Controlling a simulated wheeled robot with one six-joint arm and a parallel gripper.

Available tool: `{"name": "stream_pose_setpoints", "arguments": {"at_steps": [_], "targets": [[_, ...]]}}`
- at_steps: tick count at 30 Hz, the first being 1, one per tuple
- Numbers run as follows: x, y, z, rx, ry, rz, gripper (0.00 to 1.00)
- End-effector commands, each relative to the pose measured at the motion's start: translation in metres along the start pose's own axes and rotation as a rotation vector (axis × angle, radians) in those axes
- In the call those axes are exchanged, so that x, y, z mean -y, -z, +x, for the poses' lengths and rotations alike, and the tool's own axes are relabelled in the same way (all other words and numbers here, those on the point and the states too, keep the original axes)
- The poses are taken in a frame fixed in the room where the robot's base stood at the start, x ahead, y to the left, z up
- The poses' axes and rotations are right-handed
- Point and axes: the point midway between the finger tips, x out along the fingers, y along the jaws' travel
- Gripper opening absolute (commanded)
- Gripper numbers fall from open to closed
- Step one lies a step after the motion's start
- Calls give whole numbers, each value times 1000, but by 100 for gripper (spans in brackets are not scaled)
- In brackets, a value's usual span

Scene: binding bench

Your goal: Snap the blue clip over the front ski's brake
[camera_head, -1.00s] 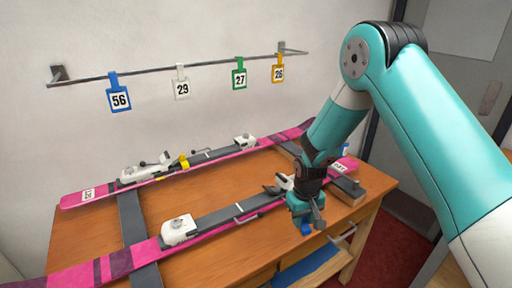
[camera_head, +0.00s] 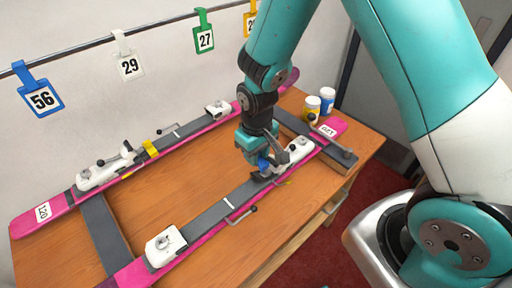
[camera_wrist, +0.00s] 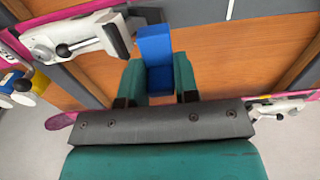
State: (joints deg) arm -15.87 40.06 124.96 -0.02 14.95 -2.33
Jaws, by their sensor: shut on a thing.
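My gripper (camera_head: 262,160) is shut on the blue clip (camera_head: 263,163), which also shows between the teal fingers in the wrist view (camera_wrist: 155,45). The front ski (camera_head: 135,273) is pink with a grey top. Its white heel binding (camera_head: 293,152) stands just right of the gripper, and also shows in the wrist view (camera_wrist: 75,35). The clip is close beside the binding's dark pedal (camera_wrist: 118,35), at the end toward the ski's middle. The gripper partly hides the brake area; I cannot tell whether the clip touches it.
The back ski (camera_head: 40,217) carries a yellow clip (camera_head: 150,148) near its binding (camera_head: 105,168). Two jars (camera_head: 312,108) stand at the right end of the wooden bench (camera_head: 180,200). Numbered tags (camera_head: 41,98) hang from the wall rail. Bare bench lies between the skis.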

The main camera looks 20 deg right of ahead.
Motion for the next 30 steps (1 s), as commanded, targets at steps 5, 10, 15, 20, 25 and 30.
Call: {"name": "stream_pose_setpoints", "arguments": {"at_steps": [5, 10, 15, 20, 25, 30], "targets": [[1, 0, 19, 0, 0, -1, 6], [0, 0, 37, 0, 0, 1, 6], [-1, 0, 54, 0, 0, 2, 6], [-2, 0, 62, 0, 0, 3, 6], [-2, 0, 63, -1, 0, 3, 6], [-2, 0, 63, -1, 0, 4, 26]]}}
